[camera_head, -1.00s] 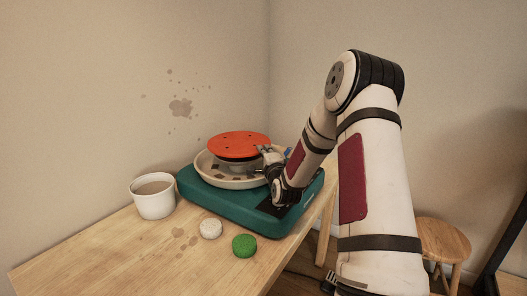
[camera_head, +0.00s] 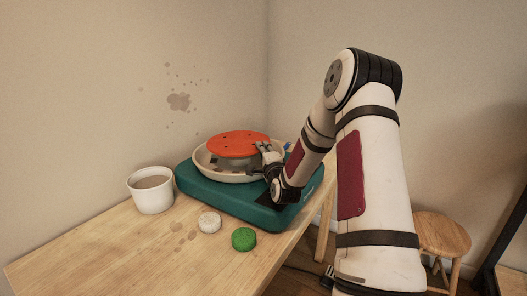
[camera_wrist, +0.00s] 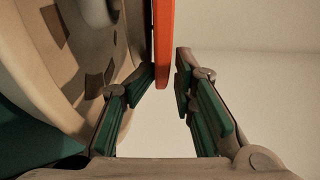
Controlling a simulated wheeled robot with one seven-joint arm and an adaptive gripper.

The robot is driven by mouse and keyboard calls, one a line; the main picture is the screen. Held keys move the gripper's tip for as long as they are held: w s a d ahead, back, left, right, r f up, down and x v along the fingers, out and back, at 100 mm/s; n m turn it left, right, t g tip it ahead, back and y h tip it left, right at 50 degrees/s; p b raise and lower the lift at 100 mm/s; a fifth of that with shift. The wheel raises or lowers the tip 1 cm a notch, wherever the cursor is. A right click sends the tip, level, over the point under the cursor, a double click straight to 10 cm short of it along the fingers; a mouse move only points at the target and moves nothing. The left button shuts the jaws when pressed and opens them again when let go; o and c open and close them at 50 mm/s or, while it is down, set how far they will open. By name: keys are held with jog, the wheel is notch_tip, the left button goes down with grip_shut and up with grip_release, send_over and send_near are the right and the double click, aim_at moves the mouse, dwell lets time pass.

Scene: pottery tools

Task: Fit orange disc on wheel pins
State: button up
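The orange disc (camera_head: 238,143) lies flat over the grey wheel head (camera_head: 236,163), inside the cream splash pan (camera_head: 210,171) of the teal pottery wheel (camera_head: 238,207). Small dark spots show on its top. Whether the pins sit in its holes is hidden. My gripper (camera_head: 264,149) is at the disc's right edge. In the wrist view my gripper (camera_wrist: 166,66) is open, its fingers on either side of the disc's rim (camera_wrist: 164,40). The left finger is close to the disc's underside; a small gap shows on the other side.
A white tub (camera_head: 152,192) stands left of the wheel. A white round piece (camera_head: 209,222) and a green one (camera_head: 243,239) lie on the wooden table (camera_head: 130,245) in front. Walls are close behind. A wooden stool (camera_head: 441,236) stands at right on the floor.

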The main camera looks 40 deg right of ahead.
jog(key=shift+s+f, duration=0.25)
jog(key=shift+f, duration=0.2)
jog(key=shift+s, duration=0.25)
jog(key=v, duration=0.7)
jog(key=r+v, duration=0.1)
jog(key=v, duration=0.3)
jog(key=shift+a, duration=0.2)
jog(key=shift+w+a, duration=0.1)
